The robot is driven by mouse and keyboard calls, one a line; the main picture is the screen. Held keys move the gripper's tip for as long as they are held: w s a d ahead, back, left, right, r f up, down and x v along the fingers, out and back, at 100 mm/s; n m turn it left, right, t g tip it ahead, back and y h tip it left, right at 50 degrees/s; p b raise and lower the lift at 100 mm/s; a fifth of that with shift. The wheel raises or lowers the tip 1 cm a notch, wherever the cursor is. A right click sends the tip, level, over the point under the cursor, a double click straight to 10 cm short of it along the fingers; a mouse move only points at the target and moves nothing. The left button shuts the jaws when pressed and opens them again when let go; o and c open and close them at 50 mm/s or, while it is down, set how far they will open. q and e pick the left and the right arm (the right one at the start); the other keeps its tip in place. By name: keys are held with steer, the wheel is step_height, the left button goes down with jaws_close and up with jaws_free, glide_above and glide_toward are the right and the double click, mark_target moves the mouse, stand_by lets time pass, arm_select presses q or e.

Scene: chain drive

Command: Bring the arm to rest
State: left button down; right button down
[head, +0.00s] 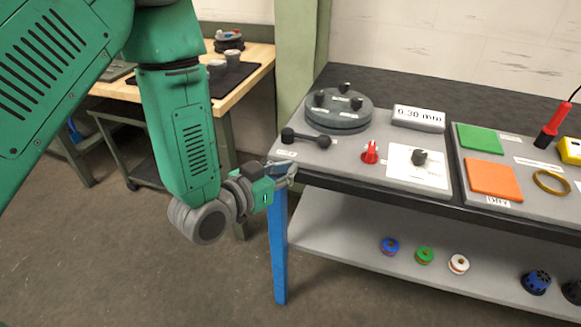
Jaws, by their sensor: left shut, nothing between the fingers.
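My left arm comes in from the upper left, green with grey joints. Its gripper (290,171) is at the left front corner of the workbench (380,198). The gripper is shut and empty. It is seen small and partly edge-on, so I cannot tell whether it touches the bench edge. My right gripper is not in view.
The bench holds a grey round fixture (339,109), a dark dumbbell-shaped part (305,138), a red knob (370,152), a white plate with a black knob (418,165), a 0.30 mm sign (418,118), green (479,139) and orange (493,180) pads. Spools lie on the lower shelf (340,248).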

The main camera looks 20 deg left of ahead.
arm_select(q)
steer(key=s+a+f+n+g+y, duration=0.1)
steer(key=s+a+f+g+y, duration=0.15)
steer(key=s+f, duration=0.45)
steer(key=s+a+f+n+g+y, duration=0.1)
steer(key=s+f+g, duration=0.3)
steer(key=f, duration=0.4)
steer(key=s+a+f+g+y, duration=0.1)
steer(key=s+f+g, duration=0.3)
steer(key=s, duration=0.5)
steer(key=s+a+f+n+g+y, duration=0.1)
steer(key=s+a+f+g, duration=0.2)
steer(key=s, duration=0.6)
steer(key=shift+s+a+f+g, duration=0.35)
steer(key=shift+a+f, duration=0.2)
steer(key=shift+f, duration=0.15)
steer(key=shift+w, duration=0.15)
